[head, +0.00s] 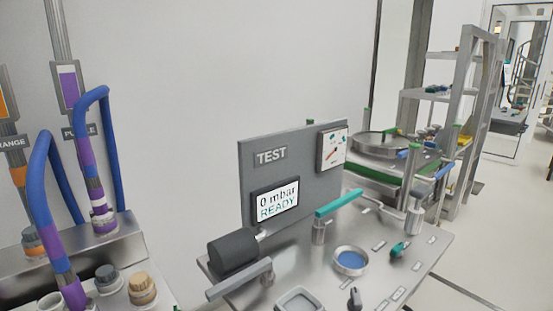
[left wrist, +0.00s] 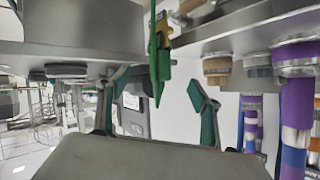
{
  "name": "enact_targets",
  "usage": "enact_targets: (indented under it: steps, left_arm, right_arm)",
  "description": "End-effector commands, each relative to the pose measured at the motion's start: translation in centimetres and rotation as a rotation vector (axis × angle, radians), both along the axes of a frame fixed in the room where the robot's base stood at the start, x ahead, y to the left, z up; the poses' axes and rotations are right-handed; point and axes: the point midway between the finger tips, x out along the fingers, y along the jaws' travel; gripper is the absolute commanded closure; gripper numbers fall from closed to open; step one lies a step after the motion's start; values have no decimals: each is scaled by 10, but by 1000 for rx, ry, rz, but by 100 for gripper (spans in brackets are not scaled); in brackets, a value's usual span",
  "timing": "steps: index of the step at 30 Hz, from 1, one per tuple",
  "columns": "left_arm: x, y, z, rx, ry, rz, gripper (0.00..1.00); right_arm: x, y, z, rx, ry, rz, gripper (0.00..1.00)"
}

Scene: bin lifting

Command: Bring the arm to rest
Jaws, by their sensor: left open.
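My left gripper (left wrist: 157,98) shows only in the left wrist view, where the scene appears upside down. Its two green-padded fingers stand wide apart, with nothing seen held between them. A green pointed piece with a yellow part (left wrist: 158,55) shows beyond the fingers; I cannot tell what it is or whether it touches them. No arm or gripper of mine shows in the head view. My right gripper is in neither view.
A steel test bench (head: 345,265) carries a grey TEST panel (head: 290,165), its display reading "0 mbar READY", and a teal-handled lever (head: 338,204). Blue and purple hoses (head: 92,160) stand at left beside capped ports (head: 142,288). A shelf rack (head: 455,110) stands at right. Open floor (head: 500,220) lies right.

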Motion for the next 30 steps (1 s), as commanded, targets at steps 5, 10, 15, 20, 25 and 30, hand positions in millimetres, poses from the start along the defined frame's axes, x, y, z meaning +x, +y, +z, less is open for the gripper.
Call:
enact_targets:
  steps: [5, 10, 15, 20, 25, 30]
  left_arm:
    - [-52, 37, -43, 258, 182, 34, 35]
    - [-89, 66, -61, 422, 303, 61, 35]
    - [-123, 92, -70, 554, 405, 86, 35]
    - [-148, 111, -74, 650, 482, 104, 35]
    - [-137, 91, -98, 575, 442, 72, 35]
    - [-130, 71, -122, 497, 408, 42, 35]
  right_arm:
    - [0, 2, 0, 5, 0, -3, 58]
    - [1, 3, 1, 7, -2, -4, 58]
    - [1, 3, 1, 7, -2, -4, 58]
    - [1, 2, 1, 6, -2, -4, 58]
    - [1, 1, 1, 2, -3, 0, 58]
    - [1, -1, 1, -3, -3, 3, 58]
